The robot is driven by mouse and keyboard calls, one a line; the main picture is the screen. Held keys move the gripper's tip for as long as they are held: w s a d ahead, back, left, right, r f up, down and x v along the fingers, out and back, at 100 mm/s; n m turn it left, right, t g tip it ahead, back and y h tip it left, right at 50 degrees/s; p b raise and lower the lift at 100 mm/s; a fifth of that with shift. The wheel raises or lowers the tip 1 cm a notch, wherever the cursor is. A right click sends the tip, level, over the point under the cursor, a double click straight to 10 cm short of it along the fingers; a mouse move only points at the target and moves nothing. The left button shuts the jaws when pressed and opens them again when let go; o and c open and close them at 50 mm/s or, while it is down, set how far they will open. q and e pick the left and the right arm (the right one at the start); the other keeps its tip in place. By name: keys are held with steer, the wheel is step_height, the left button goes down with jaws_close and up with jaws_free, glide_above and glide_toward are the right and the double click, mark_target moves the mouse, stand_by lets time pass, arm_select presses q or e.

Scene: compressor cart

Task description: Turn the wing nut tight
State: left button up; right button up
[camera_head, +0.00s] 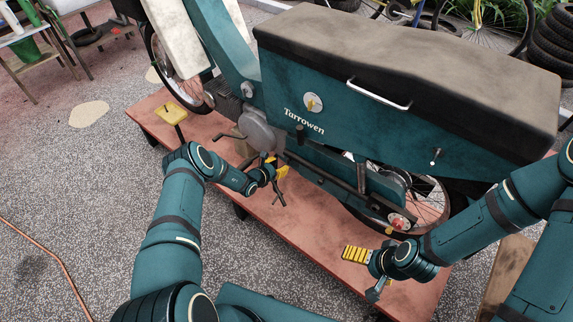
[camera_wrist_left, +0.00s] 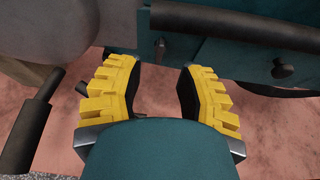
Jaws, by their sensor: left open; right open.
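A teal moped (camera_head: 350,90) marked "Tarrowen" stands on a reddish platform (camera_head: 300,235). I cannot surely pick out the wing nut. A small yellow part (camera_head: 389,231) sits by the silver and red disc (camera_head: 400,221) at the rear wheel, too small to identify. My left gripper (camera_head: 273,172) is at the moped's lower middle, by the pedal area. In the left wrist view its yellow-padded fingers (camera_wrist_left: 159,75) are apart with nothing between them. My right gripper (camera_head: 364,270) is open and empty above the platform, below and left of the rear disc.
A crank or pedal arm (camera_wrist_left: 35,120) is close left of my left gripper. A dark bar (camera_wrist_left: 235,25) and a bolt (camera_wrist_left: 282,70) are ahead of it. A yellow-topped stand (camera_head: 170,112) is on the platform's far left. Tyres (camera_head: 553,45) are stacked at back right.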

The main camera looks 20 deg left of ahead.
mark_target(287, 161)
arm_select(q)
steer(key=b+x, duration=0.2)
steer(key=x, duration=0.3)
steer(key=shift+s, duration=0.1)
steer(key=shift+w+d, duration=0.1)
steer(key=shift+w, duration=0.2)
jaws_close()
